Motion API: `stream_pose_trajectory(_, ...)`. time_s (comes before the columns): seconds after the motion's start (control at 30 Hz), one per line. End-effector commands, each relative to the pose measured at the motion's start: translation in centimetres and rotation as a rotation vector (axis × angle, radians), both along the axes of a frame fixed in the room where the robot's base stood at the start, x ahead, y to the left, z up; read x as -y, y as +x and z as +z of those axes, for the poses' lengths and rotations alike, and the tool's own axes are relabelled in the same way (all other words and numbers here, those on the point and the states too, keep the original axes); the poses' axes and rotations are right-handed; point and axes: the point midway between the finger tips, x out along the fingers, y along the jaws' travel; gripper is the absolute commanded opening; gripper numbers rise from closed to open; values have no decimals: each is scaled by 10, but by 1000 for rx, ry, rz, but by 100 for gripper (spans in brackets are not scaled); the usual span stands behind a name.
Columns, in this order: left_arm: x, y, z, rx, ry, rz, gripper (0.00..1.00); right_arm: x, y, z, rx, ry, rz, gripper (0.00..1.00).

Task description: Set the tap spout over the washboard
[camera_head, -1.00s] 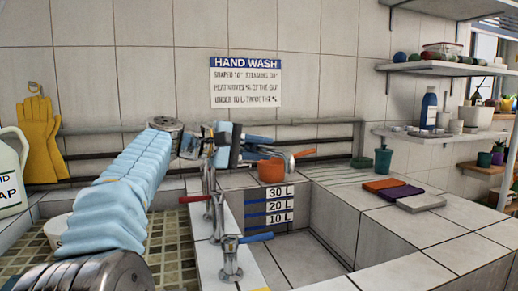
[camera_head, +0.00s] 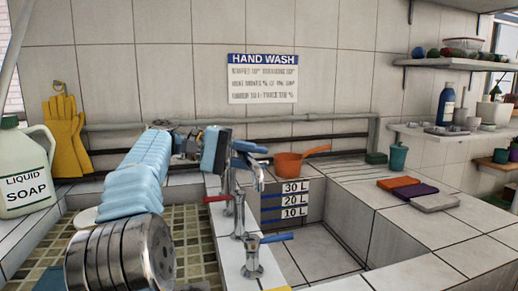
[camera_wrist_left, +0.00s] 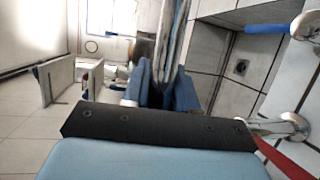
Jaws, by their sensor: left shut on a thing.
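My left gripper (camera_head: 247,156) is at the taps along the sink's left rim. Its blue fingers are shut on the metal tap spout (camera_head: 258,179); the wrist view shows the spout (camera_wrist_left: 174,45) between the fingers (camera_wrist_left: 160,92). The spout's end is near the left side of the basin, by the depth marks. A ridged slab (camera_head: 352,168) at the back right of the basin looks like the washboard; the spout is apart from it, to its left. My right gripper is not in view.
Tap posts with a red handle (camera_head: 216,199) and a blue handle (camera_head: 277,237) stand close to the gripper. An orange saucepan (camera_head: 288,166) sits behind the spout. Folded cloths (camera_head: 410,190) lie on the right ledge. A soap jug (camera_head: 24,170) stands at left.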

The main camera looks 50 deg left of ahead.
Motion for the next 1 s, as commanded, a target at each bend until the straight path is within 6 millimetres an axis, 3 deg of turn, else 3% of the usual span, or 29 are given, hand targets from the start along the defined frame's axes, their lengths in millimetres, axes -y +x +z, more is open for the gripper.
stream_pose_trajectory(0.6,-3,-7,-1,-2,0,-53,0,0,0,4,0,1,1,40)
stream_pose_trajectory(0.63,-3,-7,-1,-2,0,-53,31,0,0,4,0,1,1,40)
stream_pose_trajectory(0.73,-3,-7,-1,-1,1,-52,47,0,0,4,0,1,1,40)
stream_pose_trajectory(1.0,-3,-7,0,0,1,-52,47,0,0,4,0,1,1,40)
